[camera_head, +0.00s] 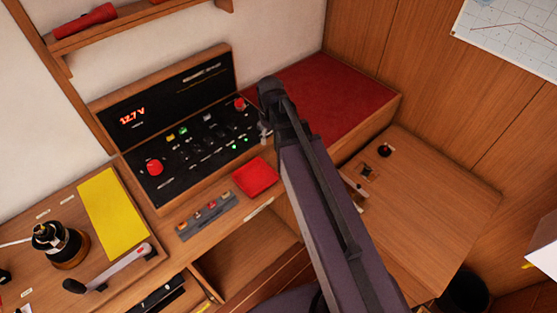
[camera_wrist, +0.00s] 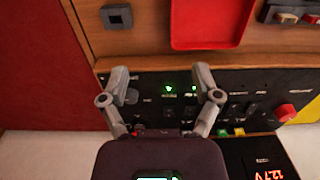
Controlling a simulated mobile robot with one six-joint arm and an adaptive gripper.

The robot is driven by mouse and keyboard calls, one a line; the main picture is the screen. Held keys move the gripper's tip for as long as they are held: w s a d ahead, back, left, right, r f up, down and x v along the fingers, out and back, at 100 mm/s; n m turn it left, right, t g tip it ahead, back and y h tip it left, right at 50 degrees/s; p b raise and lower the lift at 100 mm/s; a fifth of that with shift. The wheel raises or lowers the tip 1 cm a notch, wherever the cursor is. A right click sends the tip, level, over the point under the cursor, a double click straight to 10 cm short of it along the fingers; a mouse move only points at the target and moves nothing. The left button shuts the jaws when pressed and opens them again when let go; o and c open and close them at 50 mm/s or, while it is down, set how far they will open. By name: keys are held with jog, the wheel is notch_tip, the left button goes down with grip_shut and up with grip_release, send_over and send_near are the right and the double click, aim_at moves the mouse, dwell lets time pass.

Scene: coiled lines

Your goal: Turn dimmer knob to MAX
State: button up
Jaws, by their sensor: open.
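A black control panel (camera_head: 195,150) with small knobs, switches, a few lit green lamps and large red knobs stands against the wall. It also shows upside down in the wrist view (camera_wrist: 228,84). No label reads clearly, so I cannot tell which control is the dimmer knob. A small dark round knob (camera_wrist: 131,96) shows beside the left finger in the wrist view. My gripper (camera_wrist: 160,76) is open, its two fingers apart over the panel's end near the green lamps, with nothing held. In the head view my gripper (camera_head: 265,131) is at the panel's right end, mostly hidden by my arm.
A red square tray (camera_head: 256,177) and a grey switch strip (camera_head: 206,215) lie in front of the panel. A raised display (camera_head: 130,118) reads 12.7 V. A red-topped bench (camera_head: 335,92) is at the right. A yellow sheet (camera_head: 112,215) and a grey lever (camera_head: 120,264) are at the left.

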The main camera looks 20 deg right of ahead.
jog(key=s+f+m+b, duration=0.2)
jog(key=s+m, duration=0.3)
jog(key=s, duration=0.3)
